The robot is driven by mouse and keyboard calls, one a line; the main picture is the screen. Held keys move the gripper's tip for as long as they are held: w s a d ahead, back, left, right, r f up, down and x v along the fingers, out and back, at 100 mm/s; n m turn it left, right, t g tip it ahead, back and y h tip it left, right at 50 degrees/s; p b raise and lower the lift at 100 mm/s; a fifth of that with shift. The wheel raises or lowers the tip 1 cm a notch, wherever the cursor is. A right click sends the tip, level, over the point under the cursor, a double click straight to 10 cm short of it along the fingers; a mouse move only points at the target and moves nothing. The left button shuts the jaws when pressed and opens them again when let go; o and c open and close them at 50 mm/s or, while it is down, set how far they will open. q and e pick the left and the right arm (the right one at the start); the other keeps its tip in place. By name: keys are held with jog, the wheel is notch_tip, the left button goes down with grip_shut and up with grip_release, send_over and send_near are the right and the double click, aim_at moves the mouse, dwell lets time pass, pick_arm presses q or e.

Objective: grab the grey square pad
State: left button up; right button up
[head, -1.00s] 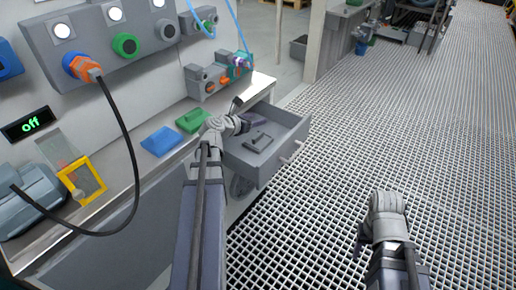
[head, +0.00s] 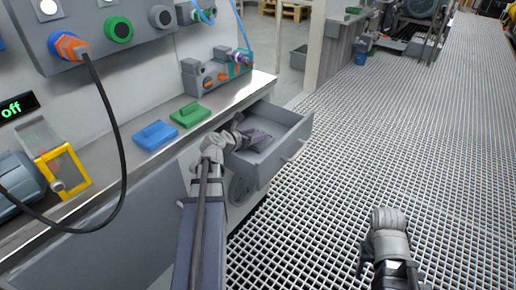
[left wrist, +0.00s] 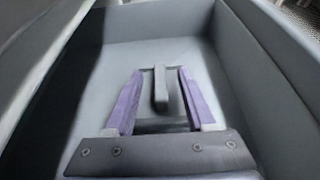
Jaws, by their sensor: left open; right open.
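The grey square pad lies flat on the floor of the open grey drawer (head: 290,142). In the left wrist view the pad's raised bar handle (left wrist: 161,88) stands between the two purple fingers of my left gripper (left wrist: 160,78). The fingers are open, one on each side of the handle, with a gap to it on both sides. In the head view my left gripper (head: 252,141) is inside the drawer and hides most of the pad. My right gripper (head: 364,258) is open and empty over the floor grating, far from the drawer; its fingers are mostly hidden.
A green pad (head: 190,114) and a blue pad (head: 155,135) lie on the bench top left of the drawer. A yellow frame (head: 64,172) and a hanging black cable (head: 122,150) are further left. The grated floor (head: 410,130) to the right is clear.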

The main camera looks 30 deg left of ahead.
aim_at(263, 131)
pick_arm(q)
jog(key=shift+b+x, duration=1.2)
jog(key=shift+x, duration=2.3)
jog(key=shift+r, duration=0.15)
grip_shut()
